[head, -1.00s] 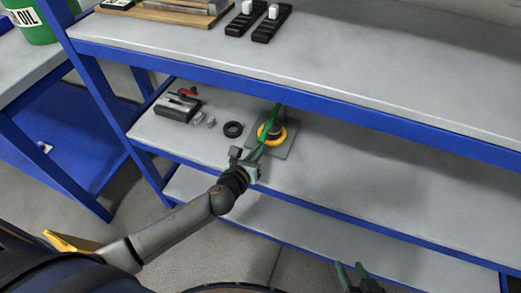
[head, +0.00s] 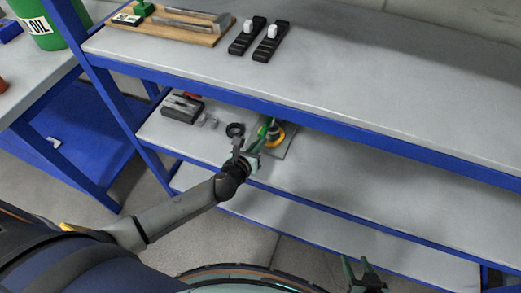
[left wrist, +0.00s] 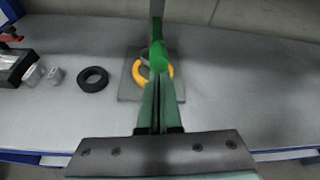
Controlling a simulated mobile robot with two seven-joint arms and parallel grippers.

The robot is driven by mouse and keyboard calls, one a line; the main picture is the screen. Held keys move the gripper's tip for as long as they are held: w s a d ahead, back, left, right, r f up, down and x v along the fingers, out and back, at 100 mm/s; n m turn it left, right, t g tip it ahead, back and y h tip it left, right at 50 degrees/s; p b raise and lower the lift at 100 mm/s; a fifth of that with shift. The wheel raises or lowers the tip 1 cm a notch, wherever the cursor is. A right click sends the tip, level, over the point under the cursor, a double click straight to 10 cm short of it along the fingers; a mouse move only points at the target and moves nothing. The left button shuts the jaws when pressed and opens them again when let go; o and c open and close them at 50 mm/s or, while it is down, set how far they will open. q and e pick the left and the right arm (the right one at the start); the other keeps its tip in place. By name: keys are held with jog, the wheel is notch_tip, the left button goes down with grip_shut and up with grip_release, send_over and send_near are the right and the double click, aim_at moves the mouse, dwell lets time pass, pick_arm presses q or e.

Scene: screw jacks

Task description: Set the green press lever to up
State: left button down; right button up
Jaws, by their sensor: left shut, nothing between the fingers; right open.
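The green press lever (left wrist: 158,57) shows in the left wrist view as a rounded green end just beyond my fingertips, in front of a yellow ring (left wrist: 138,73) on a grey base plate (left wrist: 129,91). The yellow ring (head: 277,137) and plate (head: 289,151) also show on the middle shelf in the head view. My left gripper (left wrist: 158,80) is shut and empty, pointing at the lever; I cannot tell whether it touches. In the head view my left gripper (head: 263,136) partly hides the lever and press. My right gripper (head: 363,272) is open and empty at the bottom, away from the press.
A black ring (left wrist: 92,79) and a grey block device (head: 182,107) stand left of the press. The blue-edged upper shelf (head: 370,95) overhangs it. Two black switch blocks (head: 247,37) (head: 272,42) and a wooden board (head: 165,29) lie on top. The shelf right of the press is clear.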

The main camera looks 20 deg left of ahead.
pick_arm(q)
jog(key=shift+w+r+p, duration=0.1)
jog(key=shift+r+p, duration=0.3)
jog(key=shift+r, duration=0.4)
jog(key=shift+r+p, duration=0.35)
jog(key=shift+p, duration=0.05)
jog(key=shift+w+r+p, duration=0.3)
jog(key=shift+r+p, duration=0.45)
jog(key=shift+p, duration=0.15)
jog(key=shift+w+r+p, duration=0.25)
jog(key=shift+r+p, duration=0.5)
jog(key=shift+p, duration=0.15)
jog(key=shift+r, duration=0.15)
